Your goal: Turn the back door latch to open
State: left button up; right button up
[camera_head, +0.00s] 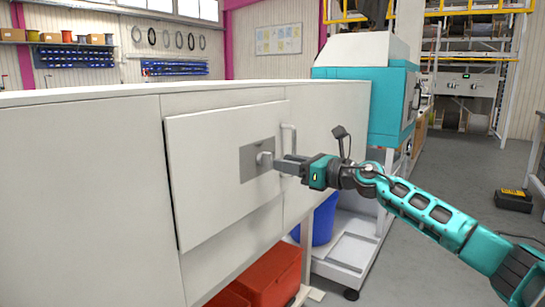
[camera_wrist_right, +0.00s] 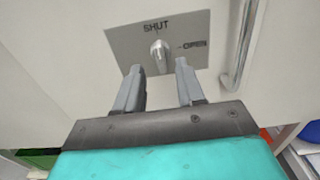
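The white back door (camera_head: 215,180) is a flat panel on a long white cabinet. A grey latch plate (camera_head: 250,165) is fixed to it, and the right wrist view shows the plate (camera_wrist_right: 125,42) marked SHUT at the top and OPEN at the right. The small metal latch (camera_head: 263,157) stands out from the plate; in the right wrist view the latch (camera_wrist_right: 159,52) looks roughly upright, below SHUT. My right gripper (camera_head: 277,163) is at the latch. In the right wrist view its fingers (camera_wrist_right: 157,70) are apart, with the latch just beyond and between the tips; contact is unclear. My left gripper is out of view.
A vertical metal handle (camera_head: 289,148) is right of the latch plate. A teal and white machine (camera_head: 385,85) stands behind the cabinet's right end. Red bins (camera_head: 272,278) and a blue bin (camera_head: 325,220) are low down. Open floor lies at the right, with a black-yellow case (camera_head: 513,200).

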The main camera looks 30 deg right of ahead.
aim_at(271, 159)
jog(key=shift+x, duration=2.55)
jog(key=shift+c, duration=0.4)
grip_shut()
